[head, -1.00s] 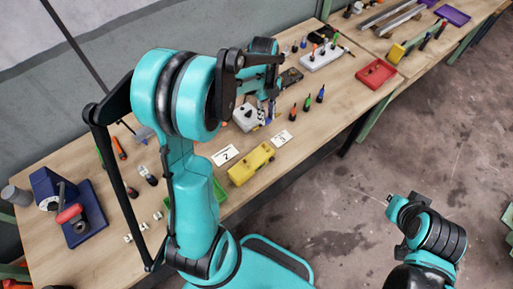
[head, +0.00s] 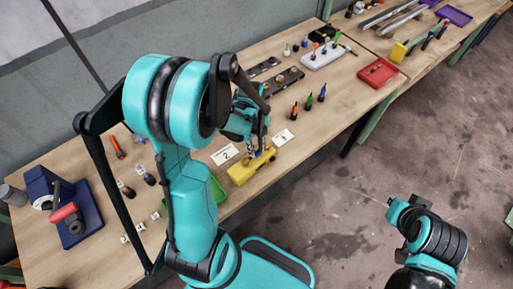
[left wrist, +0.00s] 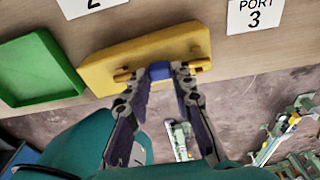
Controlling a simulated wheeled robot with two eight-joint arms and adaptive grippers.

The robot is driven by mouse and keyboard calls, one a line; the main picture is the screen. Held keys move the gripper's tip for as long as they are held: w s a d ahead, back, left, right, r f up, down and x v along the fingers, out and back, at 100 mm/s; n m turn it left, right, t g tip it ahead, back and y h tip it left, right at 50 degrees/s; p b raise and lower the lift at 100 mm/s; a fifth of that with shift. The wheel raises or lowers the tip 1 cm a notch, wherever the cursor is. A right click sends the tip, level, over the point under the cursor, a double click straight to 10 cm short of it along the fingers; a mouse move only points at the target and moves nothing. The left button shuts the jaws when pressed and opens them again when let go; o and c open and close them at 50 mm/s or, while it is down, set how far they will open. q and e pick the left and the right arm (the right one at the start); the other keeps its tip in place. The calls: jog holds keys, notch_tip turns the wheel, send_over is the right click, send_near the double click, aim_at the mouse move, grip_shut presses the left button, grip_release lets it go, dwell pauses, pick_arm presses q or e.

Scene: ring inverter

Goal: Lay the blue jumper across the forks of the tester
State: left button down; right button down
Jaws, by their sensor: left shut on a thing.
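The yellow tester (head: 243,175) lies near the front edge of the bench; it also shows in the left wrist view (left wrist: 105,76). Its forks (left wrist: 122,76) stand out towards me. The blue jumper (left wrist: 158,71) shows in the left wrist view at the front of the tester, between the forks. My left gripper (left wrist: 160,75) is shut on it, with one finger on each side. In the head view my left gripper (head: 256,150) is over the tester and hides the jumper. I cannot tell whether the jumper rests on the forks.
A green tray (left wrist: 40,72) is left of the tester. Cards marked 2 (head: 225,154) and PORT 3 (left wrist: 256,14) lie behind it. A blue vise-like device (head: 80,222) is at left.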

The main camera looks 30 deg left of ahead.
pick_arm(q)
jog(key=shift+f+b, duration=0.3)
jog(key=c, duration=1.3)
grip_release()
jog(key=shift+r, duration=0.1)
